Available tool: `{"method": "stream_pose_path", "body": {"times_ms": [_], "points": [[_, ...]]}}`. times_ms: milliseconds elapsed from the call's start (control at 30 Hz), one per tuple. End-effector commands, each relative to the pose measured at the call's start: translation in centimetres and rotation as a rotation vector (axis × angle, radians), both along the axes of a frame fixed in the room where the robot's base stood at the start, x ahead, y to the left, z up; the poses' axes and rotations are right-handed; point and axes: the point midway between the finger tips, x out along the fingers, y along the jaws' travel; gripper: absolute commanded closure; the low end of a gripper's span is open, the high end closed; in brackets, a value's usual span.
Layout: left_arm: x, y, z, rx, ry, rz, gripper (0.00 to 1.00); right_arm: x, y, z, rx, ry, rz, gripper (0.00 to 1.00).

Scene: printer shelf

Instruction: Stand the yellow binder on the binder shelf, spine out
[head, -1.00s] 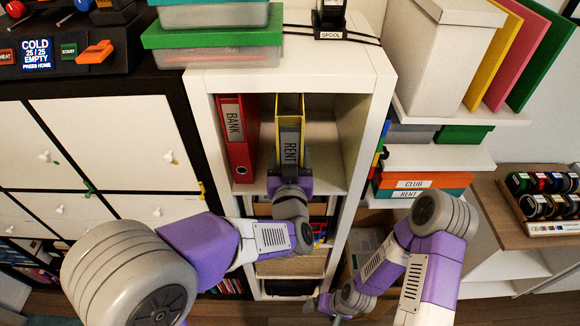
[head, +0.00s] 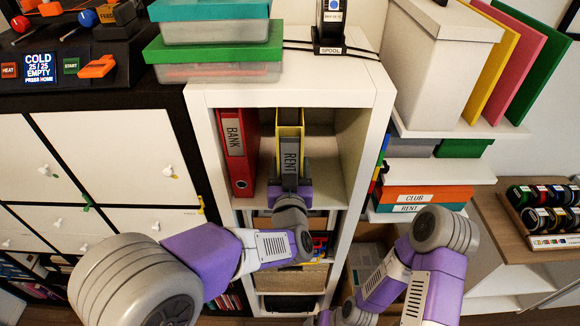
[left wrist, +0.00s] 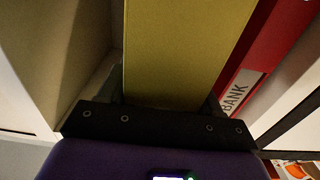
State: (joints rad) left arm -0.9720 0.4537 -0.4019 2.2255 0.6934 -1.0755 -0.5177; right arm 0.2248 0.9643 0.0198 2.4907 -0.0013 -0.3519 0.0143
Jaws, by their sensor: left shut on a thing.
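The yellow binder (head: 290,128) stands upright in the top compartment of the white binder shelf (head: 222,97). Its grey spine label reading RENT faces out. My left gripper (head: 290,186) is shut on the lower part of its spine. In the left wrist view the yellow binder (left wrist: 185,50) fills the space between the fingers, which are mostly hidden. A red binder (head: 239,150) labelled BANK stands to its left, with a gap between them; the red binder also shows in the left wrist view (left wrist: 262,50). My right gripper is out of view below the head picture.
There is free room right of the yellow binder, up to the shelf's side wall (head: 352,150). Lidded boxes (head: 215,50) and a SPOOL stand (head: 329,40) sit on top. Lower compartments hold a basket (head: 295,276). Wall shelves with boxes (head: 424,195) are at right.

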Motion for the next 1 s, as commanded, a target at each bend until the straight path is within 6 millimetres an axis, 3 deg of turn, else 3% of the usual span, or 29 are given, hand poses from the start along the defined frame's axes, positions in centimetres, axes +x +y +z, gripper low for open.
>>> {"method": "stream_pose_path", "body": {"times_ms": [333, 367, 533, 833, 1000], "points": [[0.0, 0.0, 0.0, -0.002, -0.005, 0.0, 0.86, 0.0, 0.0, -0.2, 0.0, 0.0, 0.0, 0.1], [0.0, 0.0, 0.0, -0.002, -0.005, 0.0, 0.31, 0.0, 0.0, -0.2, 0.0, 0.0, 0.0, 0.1], [0.0, 0.0, -0.1, -0.001, -0.003, 0.0, 0.06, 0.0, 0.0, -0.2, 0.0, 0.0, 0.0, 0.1], [-0.2, 0.0, -0.3, 0.0, 0.003, -0.001, 0.06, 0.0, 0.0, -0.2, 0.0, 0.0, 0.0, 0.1], [-2.2, -0.1, -0.2, -0.001, 0.001, -0.004, 0.06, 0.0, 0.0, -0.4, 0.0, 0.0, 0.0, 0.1]]}}
